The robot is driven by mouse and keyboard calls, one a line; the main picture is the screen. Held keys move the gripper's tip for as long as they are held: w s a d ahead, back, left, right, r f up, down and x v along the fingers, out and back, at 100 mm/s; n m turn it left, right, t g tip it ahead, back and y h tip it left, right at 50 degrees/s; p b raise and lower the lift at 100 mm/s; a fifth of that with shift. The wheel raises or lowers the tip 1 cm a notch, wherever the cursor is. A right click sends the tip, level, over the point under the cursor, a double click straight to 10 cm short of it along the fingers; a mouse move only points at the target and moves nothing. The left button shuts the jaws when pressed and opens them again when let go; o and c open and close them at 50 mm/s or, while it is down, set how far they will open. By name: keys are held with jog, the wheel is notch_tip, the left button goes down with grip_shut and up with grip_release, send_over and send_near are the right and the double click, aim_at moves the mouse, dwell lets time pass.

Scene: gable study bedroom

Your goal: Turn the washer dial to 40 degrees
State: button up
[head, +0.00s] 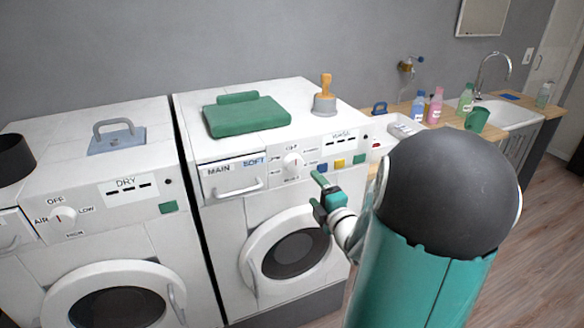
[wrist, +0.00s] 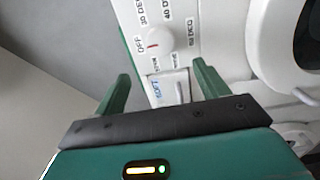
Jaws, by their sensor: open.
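The washer (head: 222,218) is the right-hand machine in the head view. Its white round dial (head: 293,162) is on the front panel, and it also shows in the wrist view (wrist: 160,42). A short red mark on the dial points toward the OFF label (wrist: 138,45). The 40 DEG label (wrist: 167,10) is printed beside the dial. My gripper (head: 317,190) is open and empty, in front of the washer panel, below and right of the dial. In the wrist view its two green fingers (wrist: 162,70) are apart, with the dial beyond their tips. I see no contact.
A detergent drawer (head: 235,181) is left of the dial; coloured buttons (head: 340,164) are to the right. The round washer door (head: 290,250) is below. A green folded cloth (head: 245,116) and a stamp-like tool (head: 325,98) are on top. A dryer (head: 105,220) stands at the left.

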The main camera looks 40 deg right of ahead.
aim_at(296, 167)
jog(key=x, duration=1.2)
jog(key=shift+w, duration=0.1)
jog(key=c, duration=1)
